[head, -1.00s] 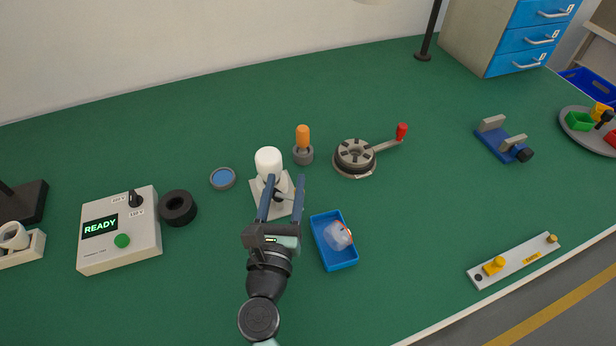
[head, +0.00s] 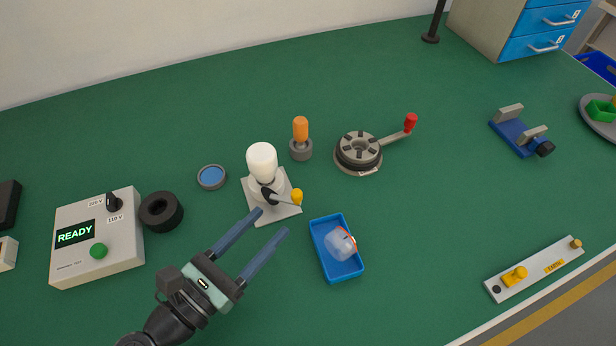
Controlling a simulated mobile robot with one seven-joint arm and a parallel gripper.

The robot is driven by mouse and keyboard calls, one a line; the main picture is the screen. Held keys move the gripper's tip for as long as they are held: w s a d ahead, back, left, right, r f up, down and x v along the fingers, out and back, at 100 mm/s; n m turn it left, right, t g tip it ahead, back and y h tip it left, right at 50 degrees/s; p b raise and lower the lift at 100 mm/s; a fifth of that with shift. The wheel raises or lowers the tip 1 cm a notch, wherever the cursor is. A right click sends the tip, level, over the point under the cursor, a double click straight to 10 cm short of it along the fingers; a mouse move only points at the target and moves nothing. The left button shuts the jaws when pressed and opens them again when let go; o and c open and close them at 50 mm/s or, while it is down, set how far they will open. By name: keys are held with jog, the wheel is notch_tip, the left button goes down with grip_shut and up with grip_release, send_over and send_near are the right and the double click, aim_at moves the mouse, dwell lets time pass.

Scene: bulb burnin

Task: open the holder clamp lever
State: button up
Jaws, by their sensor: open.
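The holder (head: 262,165) is a white upright cylinder on a light grey square base plate (head: 261,213), near the middle of the head view. My gripper (head: 270,221) is open and empty. Its two blue fingers point up and to the right, with their tips just in front of the base plate and apart from the lever. Nothing hides the lever.
A blue tray (head: 323,257) with a clear bulb stands right of my gripper. A tester box (head: 70,261) reading READY and a black ring (head: 161,211) are left. An orange-handled tool (head: 300,130) and a round crank fixture (head: 358,153) stand behind.

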aim_at(300, 192)
jog(key=x, duration=1.1)
jog(key=shift+w+d+p, duration=0.2)
jog(key=shift+d+p, duration=0.05)
jog(key=shift+p, duration=0.05)
grip_shut()
